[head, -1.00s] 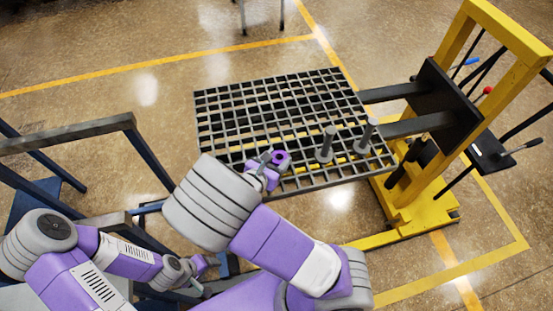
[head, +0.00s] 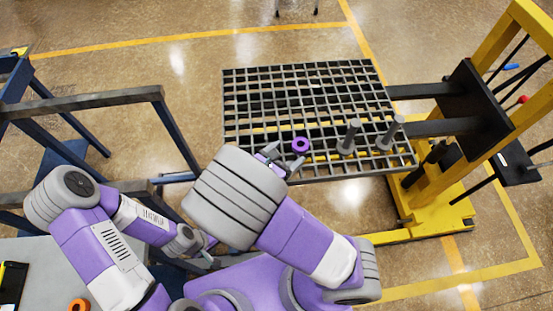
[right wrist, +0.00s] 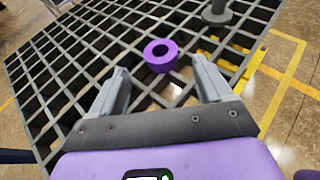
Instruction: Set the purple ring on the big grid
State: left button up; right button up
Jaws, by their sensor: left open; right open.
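The purple ring (head: 301,145) lies flat on the big grid (head: 262,77), near its front edge, left of two grey pegs. The right wrist view shows the ring (right wrist: 160,55) resting on the bars of the grid (right wrist: 60,50), just beyond my fingertips. My right gripper (head: 279,160) is open beside the ring and apart from it; its two fingers (right wrist: 160,82) show with nothing between them. My left gripper (head: 207,250) is low at the left, away from the grid; its fingers are small in the head view.
Two grey pegs (head: 348,137) and (head: 390,133) stand on the grid right of the ring. A yellow lift (head: 430,200) carries the grid on dark forks. A blue-grey frame (head: 80,105) stands at the left. An orange ring (head: 78,304) lies on a grey surface at bottom left.

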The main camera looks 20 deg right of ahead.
jog(key=v, duration=0.5)
jog(key=shift+s+a+r+p, duration=0.1)
jog(key=shift+s+a+p, duration=0.05)
jog(key=shift+a+p, duration=0.15)
